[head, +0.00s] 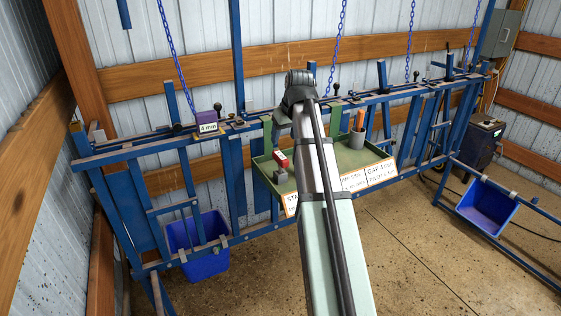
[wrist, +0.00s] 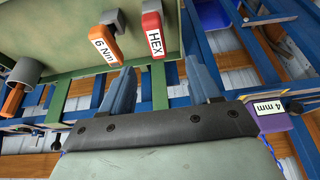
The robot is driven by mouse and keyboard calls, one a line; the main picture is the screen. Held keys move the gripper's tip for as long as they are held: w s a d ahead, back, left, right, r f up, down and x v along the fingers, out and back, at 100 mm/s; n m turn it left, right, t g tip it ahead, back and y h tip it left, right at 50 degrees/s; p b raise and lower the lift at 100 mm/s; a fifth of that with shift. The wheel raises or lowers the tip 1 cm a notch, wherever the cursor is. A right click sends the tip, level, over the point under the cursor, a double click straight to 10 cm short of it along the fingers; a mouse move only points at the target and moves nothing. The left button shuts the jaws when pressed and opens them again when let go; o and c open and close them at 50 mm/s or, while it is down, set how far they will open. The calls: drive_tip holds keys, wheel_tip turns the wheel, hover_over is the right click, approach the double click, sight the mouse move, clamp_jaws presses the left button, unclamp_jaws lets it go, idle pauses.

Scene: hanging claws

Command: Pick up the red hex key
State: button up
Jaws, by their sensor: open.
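The red hex key (head: 281,161) sits at the left end of the green tray in the head view. In the wrist view the red hex key (wrist: 152,32) has a white HEX label and lies near the top, beyond the fingertips. My gripper (wrist: 160,66) is open, its two blue-grey fingers spread apart with nothing visible between them. The hex key's label lies roughly in line with the gap between the fingers, apart from them. In the head view my arm covers the middle of the tray, and the fingers cannot be made out.
An orange tool labelled 6 Nm (wrist: 106,46) lies beside the hex key. The green tray (head: 376,152) also carries a grey cup (head: 356,139) with an orange item. A purple 4 mm block (head: 207,119) sits on the blue rack to the left. Blue chains (head: 338,45) hang behind.

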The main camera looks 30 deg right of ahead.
sight(281, 155)
drive_tip(key=x, duration=0.6)
drive_tip(key=shift+w+f, duration=0.1)
drive_tip(key=shift+f, duration=0.3)
drive_tip(key=shift+d+x, duration=0.2)
drive_tip(key=shift+x, duration=1.1)
drive_tip(key=shift+d+x, duration=0.15)
drive_tip(key=shift+x, duration=1.2)
drive_tip(key=shift+c, duration=0.3)
clamp_jaws()
drive_tip(key=shift+r, duration=0.1)
wheel_tip(281, 155, up, 10)
drive_tip(key=shift+f, duration=0.1)
